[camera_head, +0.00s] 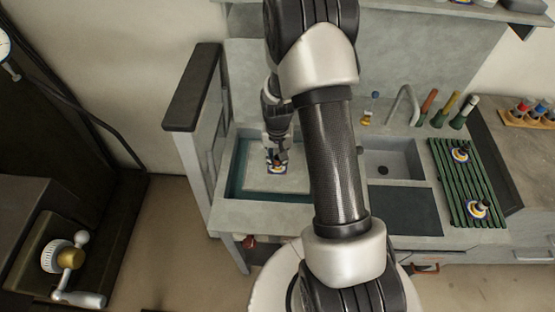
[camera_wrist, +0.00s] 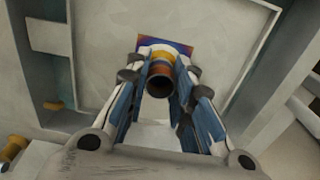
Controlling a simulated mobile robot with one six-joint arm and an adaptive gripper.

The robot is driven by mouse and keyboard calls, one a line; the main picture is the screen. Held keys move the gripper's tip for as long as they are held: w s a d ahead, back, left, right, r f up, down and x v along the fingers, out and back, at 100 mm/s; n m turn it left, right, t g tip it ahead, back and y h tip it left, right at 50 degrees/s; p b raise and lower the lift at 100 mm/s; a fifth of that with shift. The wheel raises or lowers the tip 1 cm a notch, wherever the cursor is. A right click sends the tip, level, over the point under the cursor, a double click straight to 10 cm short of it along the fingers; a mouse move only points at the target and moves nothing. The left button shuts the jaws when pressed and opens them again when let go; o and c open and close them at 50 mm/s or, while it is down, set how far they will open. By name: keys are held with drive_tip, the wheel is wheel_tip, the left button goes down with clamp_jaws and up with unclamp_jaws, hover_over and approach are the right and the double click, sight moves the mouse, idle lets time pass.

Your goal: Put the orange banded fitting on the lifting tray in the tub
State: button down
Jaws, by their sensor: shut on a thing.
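My gripper (camera_head: 277,158) is over the tub (camera_head: 232,190) at the left of the bench, pointing down. In the wrist view my gripper (camera_wrist: 160,92) is shut on the orange banded fitting (camera_wrist: 161,72), with one finger on each side. The fitting has a dark round open end, an orange band and a blue-purple flat base. In the head view the fitting (camera_head: 277,170) shows just under the fingers. The pale lifting tray (camera_head: 290,184) lies in the tub below it, and shows in the wrist view too (camera_wrist: 225,35). I cannot tell whether the base touches the tray.
A green ribbed rack (camera_head: 448,190) at the right bears two similar fittings (camera_head: 461,154) (camera_head: 478,209). A sink (camera_head: 388,160) with a tap (camera_head: 404,103) lies between. A grey post with a dark top (camera_head: 192,88) stands left of the tub. Bottles (camera_head: 465,110) stand behind the rack.

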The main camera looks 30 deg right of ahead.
drive_tip(key=shift+r, duration=0.1)
drive_tip(key=c, duration=1.4)
unclamp_jaws()
drive_tip(key=s+a+r+n+t+p, duration=0.1)
drive_tip(key=a+r+p, duration=0.1)
drive_tip(key=r, duration=0.8)
drive_tip(key=s+a+r+p, duration=0.1)
drive_tip(key=r+p, duration=0.1)
drive_tip(key=r, duration=0.9)
drive_tip(key=s+a+r+n+t, duration=0.1)
drive_tip(key=s+a+r+n, duration=0.2)
drive_tip(key=s+a+r, duration=0.2)
drive_tip(key=s+a+r+n+t, duration=0.2)
drive_tip(key=s+a+r, duration=0.3)
drive_tip(key=s+r, duration=0.5)
drive_tip(key=shift+s+n+t, duration=0.3)
drive_tip(key=shift+s+n, duration=0.1)
drive_tip(key=shift+s, duration=1.4)
